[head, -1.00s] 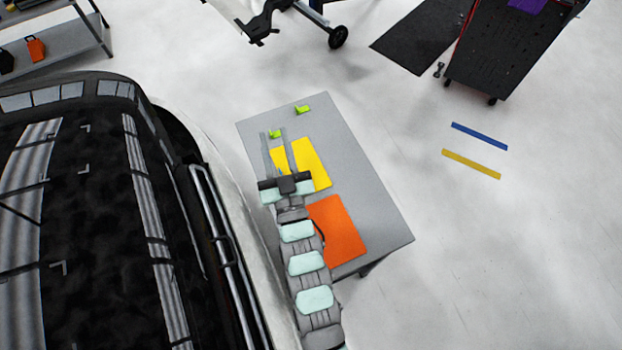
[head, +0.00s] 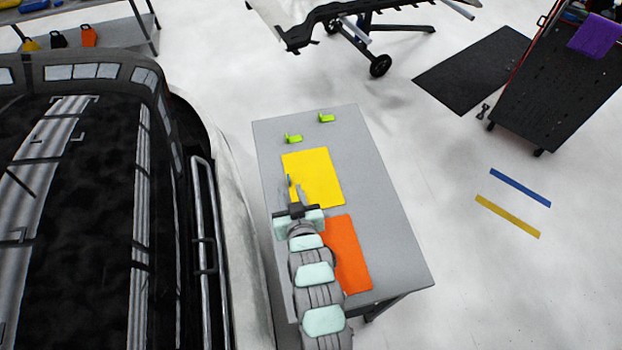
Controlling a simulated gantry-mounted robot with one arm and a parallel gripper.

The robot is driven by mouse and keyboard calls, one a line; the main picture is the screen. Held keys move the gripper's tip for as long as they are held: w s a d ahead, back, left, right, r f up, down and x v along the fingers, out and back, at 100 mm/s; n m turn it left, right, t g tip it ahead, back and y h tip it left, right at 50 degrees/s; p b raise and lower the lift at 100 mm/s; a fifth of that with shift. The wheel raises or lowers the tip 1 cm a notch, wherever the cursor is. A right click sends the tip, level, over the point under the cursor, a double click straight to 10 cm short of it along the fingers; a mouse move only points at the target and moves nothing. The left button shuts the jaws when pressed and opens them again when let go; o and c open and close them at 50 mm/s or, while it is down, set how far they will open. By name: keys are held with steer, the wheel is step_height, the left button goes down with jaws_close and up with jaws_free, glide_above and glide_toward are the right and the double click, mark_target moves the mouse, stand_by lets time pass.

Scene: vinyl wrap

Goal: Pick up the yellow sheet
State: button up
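The yellow sheet (head: 318,175) lies flat on the grey table (head: 380,205), with most of its surface in plain view. My gripper (head: 296,187) is at the sheet's lower left edge, with its fingers over or beside that edge. The fingers look narrow and close together from this angle. I cannot tell whether they are open or shut, or whether they touch the sheet. The sheet shows no visible bend or lift.
An orange sheet (head: 348,258) lies on the table nearer me, partly behind my arm. Two small lime-green pieces (head: 293,138) (head: 326,118) stand near the far end. A black car (head: 90,220) is close on the left. The table's right side is bare.

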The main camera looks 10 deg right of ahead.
mark_target(289, 180)
steer(key=x, duration=0.2)
steer(key=b+x, duration=0.1)
steer(key=x, duration=0.3)
steer(key=shift+w+d+f, duration=0.15)
steer(key=shift+d+f, duration=0.1)
steer(key=shift+d, duration=0.05)
steer(key=shift+c, duration=0.3)
jaws_close()
